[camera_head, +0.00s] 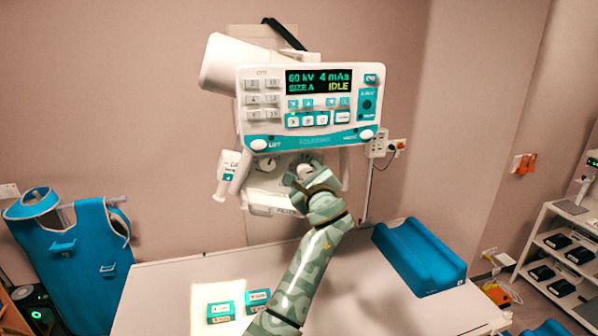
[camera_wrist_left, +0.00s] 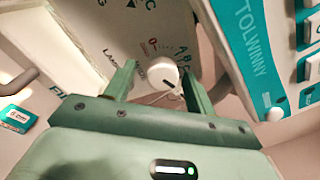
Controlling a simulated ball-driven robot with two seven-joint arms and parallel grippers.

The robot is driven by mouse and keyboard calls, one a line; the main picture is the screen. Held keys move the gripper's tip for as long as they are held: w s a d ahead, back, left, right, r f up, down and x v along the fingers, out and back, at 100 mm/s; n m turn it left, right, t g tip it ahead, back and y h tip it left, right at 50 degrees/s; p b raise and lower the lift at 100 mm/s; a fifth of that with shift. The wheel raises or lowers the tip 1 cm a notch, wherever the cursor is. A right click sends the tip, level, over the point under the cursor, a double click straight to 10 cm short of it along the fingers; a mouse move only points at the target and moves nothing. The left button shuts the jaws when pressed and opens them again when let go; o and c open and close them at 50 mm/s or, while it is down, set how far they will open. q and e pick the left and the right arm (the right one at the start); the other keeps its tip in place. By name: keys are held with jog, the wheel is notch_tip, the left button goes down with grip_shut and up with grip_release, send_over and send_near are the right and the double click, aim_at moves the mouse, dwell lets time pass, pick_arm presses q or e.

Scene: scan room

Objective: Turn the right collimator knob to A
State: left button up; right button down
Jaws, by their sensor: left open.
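The right collimator knob (camera_head: 304,170) is a white dial on the front of the collimator under the control panel, partly covered by my left gripper (camera_head: 312,178). In the left wrist view the knob (camera_wrist_left: 160,76) shows between the two green fingers of the left gripper (camera_wrist_left: 158,72), which are open with one on each side. Whether a finger touches it I cannot tell. A dark mark shows on the knob's face; a red 0 and the letters A, B, C are printed around it. Which one the mark points to is unclear. My right gripper is not in view.
The control panel (camera_head: 309,140) hangs just above the knob, its screen reading SIZE A and IDLE. A second white knob (camera_head: 267,164) sits to the left. Below is a table (camera_head: 165,290) with two small boxes and a blue cradle (camera_head: 418,257). A blue apron (camera_head: 80,262) hangs left.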

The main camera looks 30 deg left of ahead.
pick_arm(q)
jog(key=shift+w+a, duration=0.15)
jog(key=shift+s+d+r, duration=0.2)
jog(key=shift+d+r, duration=0.05)
jog(key=c, duration=1)
